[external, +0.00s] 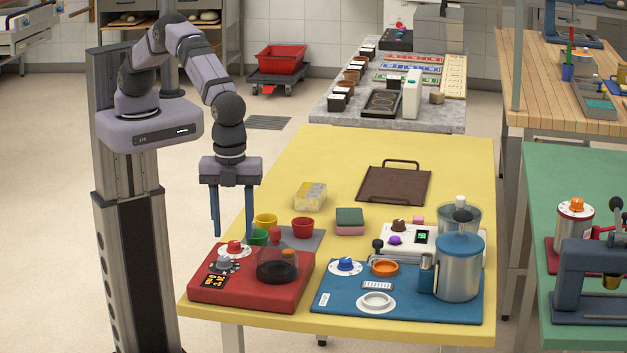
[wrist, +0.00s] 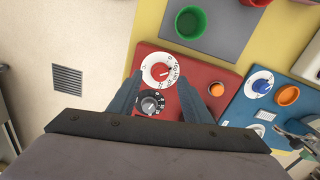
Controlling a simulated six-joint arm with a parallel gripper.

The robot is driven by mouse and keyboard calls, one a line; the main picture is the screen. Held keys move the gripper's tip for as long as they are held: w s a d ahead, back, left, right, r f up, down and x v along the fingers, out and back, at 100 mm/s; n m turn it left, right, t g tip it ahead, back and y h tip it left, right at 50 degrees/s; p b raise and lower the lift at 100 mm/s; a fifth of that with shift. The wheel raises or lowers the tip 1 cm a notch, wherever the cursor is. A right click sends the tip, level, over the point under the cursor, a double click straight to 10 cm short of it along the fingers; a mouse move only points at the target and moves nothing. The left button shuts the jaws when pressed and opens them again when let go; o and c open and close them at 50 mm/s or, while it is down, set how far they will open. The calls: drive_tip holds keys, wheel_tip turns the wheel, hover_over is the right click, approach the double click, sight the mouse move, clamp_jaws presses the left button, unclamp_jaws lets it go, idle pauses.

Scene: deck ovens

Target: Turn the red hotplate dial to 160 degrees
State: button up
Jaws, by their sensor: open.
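The red hotplate (external: 252,294) stands at the front left corner of the yellow table. Its red dial (external: 235,246) sits on a white ring with dark marks and also shows in the wrist view (wrist: 159,71). The setting is too small to read. A black and grey dial (wrist: 152,103) sits beside it, and a small display with orange digits (external: 217,281) is in front. My gripper (external: 232,234) is open and empty, pointing down above the hotplate's dial side. In the wrist view its fingers (wrist: 158,82) lie either side of the red dial, apart from it.
A dark round vessel (external: 277,268) stands on the hotplate's right. Green (external: 257,237), yellow (external: 265,220) and red (external: 303,228) cups stand behind on a grey mat (external: 306,241). A blue device (external: 335,300) with a blue dial (external: 345,265) is to the right.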

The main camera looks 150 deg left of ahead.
sight(234, 242)
wheel_tip(234, 242, up, 4)
drive_tip(key=shift+r+b, duration=0.2)
drive_tip(key=shift+b, duration=0.35)
drive_tip(key=shift+r, duration=0.1)
drive_tip(key=shift+s+r, duration=0.1)
drive_tip(key=shift+s, duration=0.15)
drive_tip(key=s+n, duration=0.7)
drive_tip(key=s, duration=2.3)
drive_tip(key=shift+s+d, duration=0.35)
drive_tip(key=shift+d, duration=0.1)
drive_tip(key=shift+w, duration=0.1)
drive_tip(key=shift+c, duration=0.2)
idle(0.4)
